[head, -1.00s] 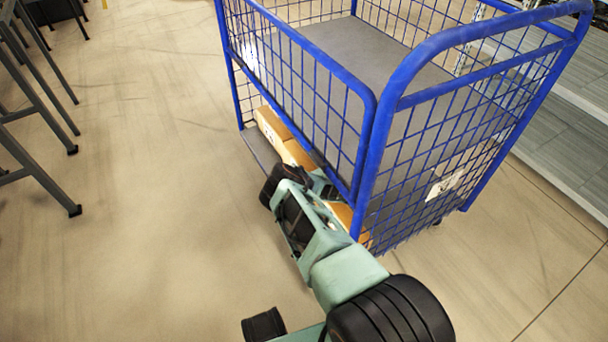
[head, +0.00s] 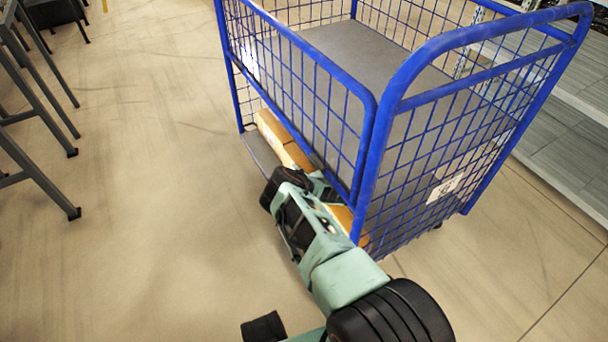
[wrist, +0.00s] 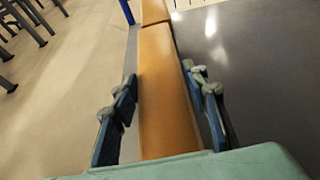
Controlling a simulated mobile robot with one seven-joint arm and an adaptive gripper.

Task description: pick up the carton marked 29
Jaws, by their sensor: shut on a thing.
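A long brown carton (wrist: 166,75) lies between the two fingers of my gripper (wrist: 163,88) in the wrist view, one finger along each side. My gripper is shut on it. No number can be read on the carton's visible top. A second brown carton (wrist: 154,10) stands just beyond it, end to end. In the head view, brown cartons (head: 271,129) show on the low deck of a blue cage trolley, partly behind its mesh. My arm hides the gripped part there, and an orange-brown piece shows to the right of my wrist.
The blue trolley (head: 371,150) has mesh sides, a grey upper shelf (head: 375,55) and a white tag (head: 445,187) on its near end. Grey metal legs (head: 45,180) stand at the left. Shelving (head: 570,140) is at the right. The floor left of the trolley is clear.

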